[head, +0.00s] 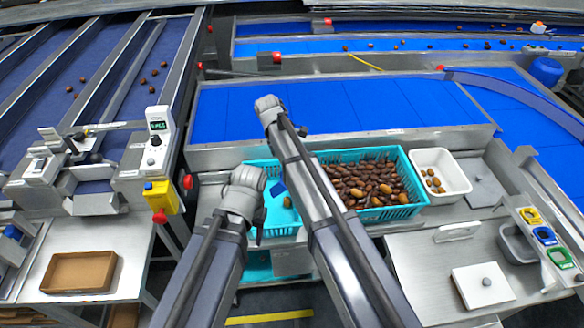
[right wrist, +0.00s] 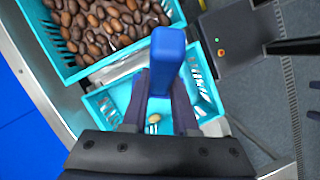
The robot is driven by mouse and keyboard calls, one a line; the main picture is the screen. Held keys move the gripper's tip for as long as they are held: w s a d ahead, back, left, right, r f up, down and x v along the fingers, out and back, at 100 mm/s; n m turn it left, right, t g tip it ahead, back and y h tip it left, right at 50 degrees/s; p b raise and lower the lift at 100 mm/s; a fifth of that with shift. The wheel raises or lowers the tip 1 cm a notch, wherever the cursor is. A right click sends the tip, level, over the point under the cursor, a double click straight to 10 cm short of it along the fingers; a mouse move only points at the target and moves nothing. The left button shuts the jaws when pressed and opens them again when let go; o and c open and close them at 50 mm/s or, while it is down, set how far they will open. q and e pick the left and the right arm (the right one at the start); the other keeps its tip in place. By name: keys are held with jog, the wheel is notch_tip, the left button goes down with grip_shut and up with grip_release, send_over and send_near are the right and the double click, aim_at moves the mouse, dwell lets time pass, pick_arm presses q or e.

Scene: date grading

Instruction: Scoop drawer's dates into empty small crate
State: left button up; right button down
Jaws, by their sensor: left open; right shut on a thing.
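A large teal crate (head: 408,208) full of brown dates stands right of centre; it also shows at the top left of the right wrist view (right wrist: 78,72). A small teal crate (head: 281,231) is beside it, left of my right arm, with a date (right wrist: 154,118) in it. My right gripper (right wrist: 160,88) is shut on a blue object (right wrist: 168,50), perhaps a scoop's handle, above the small crate; a blue piece (head: 278,188) shows there in the head view. My left gripper (head: 258,236) is open near the small crate's left side, mostly hidden by its arm. I cannot identify a drawer.
A white bin (head: 464,187) with several dates is right of the large crate. A brown tray (head: 78,272) lies on the left table and a white board (head: 482,287) on the right one. A scale display (head: 157,126) stands at left. Blue belts (head: 330,110) lie behind.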

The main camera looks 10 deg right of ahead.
dwell(0.5)
notch_tip(320, 180, up, 6)
jog(key=p, duration=0.6)
jog(key=shift+r, duration=0.1)
jog(key=shift+d, duration=0.1)
